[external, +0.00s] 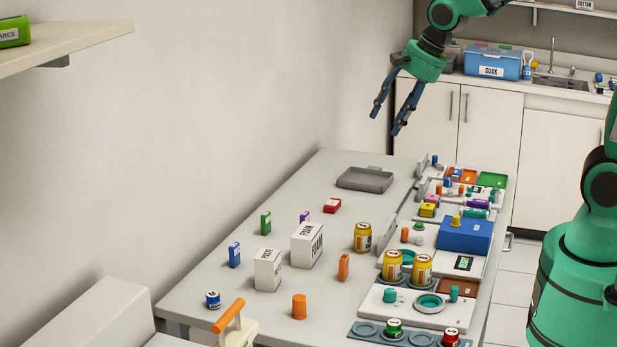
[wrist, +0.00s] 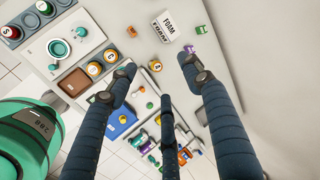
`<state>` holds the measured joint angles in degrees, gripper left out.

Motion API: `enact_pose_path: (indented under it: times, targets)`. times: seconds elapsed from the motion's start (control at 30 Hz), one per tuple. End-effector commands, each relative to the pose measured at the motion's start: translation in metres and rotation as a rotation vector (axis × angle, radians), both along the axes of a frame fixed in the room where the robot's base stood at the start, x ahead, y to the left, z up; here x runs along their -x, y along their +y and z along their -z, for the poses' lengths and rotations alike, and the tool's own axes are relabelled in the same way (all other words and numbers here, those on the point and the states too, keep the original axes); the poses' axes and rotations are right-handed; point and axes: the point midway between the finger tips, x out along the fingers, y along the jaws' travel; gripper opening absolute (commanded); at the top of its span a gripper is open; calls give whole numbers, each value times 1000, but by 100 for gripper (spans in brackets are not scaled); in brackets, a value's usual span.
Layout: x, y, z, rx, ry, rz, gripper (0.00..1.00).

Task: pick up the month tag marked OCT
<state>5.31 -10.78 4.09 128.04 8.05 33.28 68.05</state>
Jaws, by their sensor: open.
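Several small coloured tags stand or lie on the grey table: a green tag (external: 265,223), a blue tag (external: 234,255), a purple tag (external: 305,216), a red tag (external: 332,206) and an orange tag (external: 344,267). Their lettering is too small to read, so I cannot tell which is marked OCT. The wrist view shows the green tag (wrist: 201,29) and the purple tag (wrist: 189,48) near the top. My gripper (external: 386,121) is open and empty, high above the far end of the table. In the wrist view its fingers (wrist: 157,66) are spread wide.
White FOAM box (external: 308,246) and another white box (external: 268,270) stand among the tags. Yellow-labelled jars (external: 363,237), a blue box (external: 465,236) and small parts crowd the right side. A grey tray (external: 365,179) lies at the far end. The table's middle has bare space.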

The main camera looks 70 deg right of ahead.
Motion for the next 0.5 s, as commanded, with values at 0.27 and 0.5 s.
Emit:
enact_pose_path:
  times: [0.27, 0.5]
  targets:
    - [-62, -20, 29, -165, 28, 353, 50]
    - [-109, -40, 65, -303, 47, 665, 50]
